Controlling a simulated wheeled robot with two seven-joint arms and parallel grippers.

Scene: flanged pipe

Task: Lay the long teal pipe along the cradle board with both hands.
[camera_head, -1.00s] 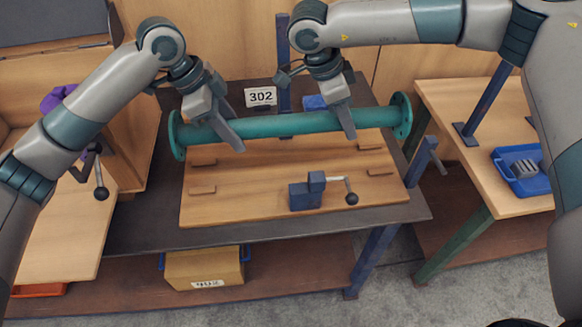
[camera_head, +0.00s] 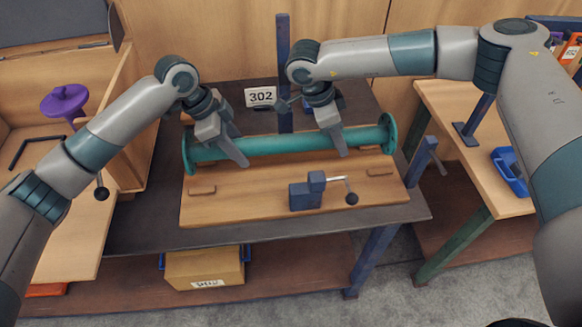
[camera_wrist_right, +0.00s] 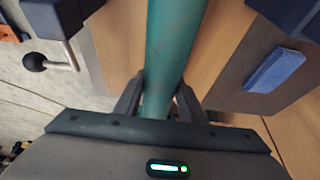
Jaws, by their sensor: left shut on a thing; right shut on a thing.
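The long teal pipe (camera_head: 285,143) has a round flange at each end and lies lengthwise over the wooden cradle board (camera_head: 245,208). It looks low over the board; whether it touches cannot be told for sure. My left gripper (camera_head: 238,160) is shut on the pipe left of its middle. My right gripper (camera_head: 340,150) is shut on it right of its middle. In the right wrist view the pipe (camera_wrist_right: 172,50) runs between the two fingers. Low wooden blocks (camera_head: 203,190) show near the board's front corners; the pipe hides the back ones.
A blue toggle clamp (camera_head: 307,192) with a black-knobbed lever (camera_head: 351,198) stands at the board's front. A purple object (camera_head: 66,101) is at left, a blue tray (camera_head: 511,172) on the right table.

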